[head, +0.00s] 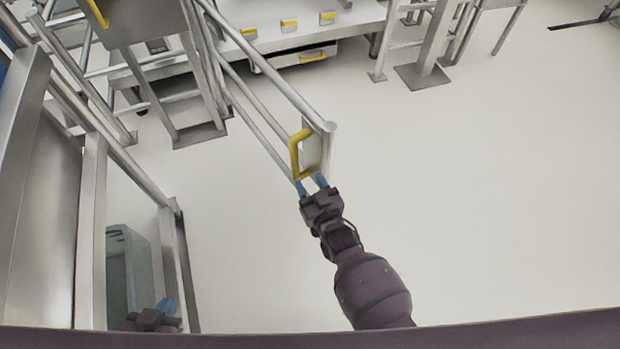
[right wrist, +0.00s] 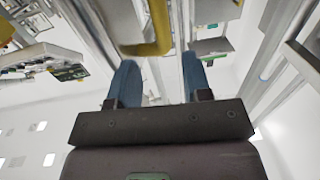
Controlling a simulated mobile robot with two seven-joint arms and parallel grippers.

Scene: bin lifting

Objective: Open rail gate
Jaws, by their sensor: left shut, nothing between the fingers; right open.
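The rail gate (head: 266,86) is a grey tubular metal gate that reaches from the back left toward the middle of the head view. Its yellow handle (head: 295,152) is on a plate at the near end. My right gripper (head: 311,184) is open just below the handle, its blue fingers pointing at it. In the right wrist view the yellow handle (right wrist: 158,28) is above and between the open fingers (right wrist: 157,80), and I cannot tell if they touch it. My left gripper (head: 164,309) is low at the left, shut and empty, partly cut off by my body.
Metal rails and posts (head: 98,215) stand along the left, with a grey bin (head: 135,270) behind them. A workbench with yellow-marked boxes (head: 289,25) is at the back. A post with a base plate (head: 422,76) stands back right. The floor (head: 480,200) at right is clear.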

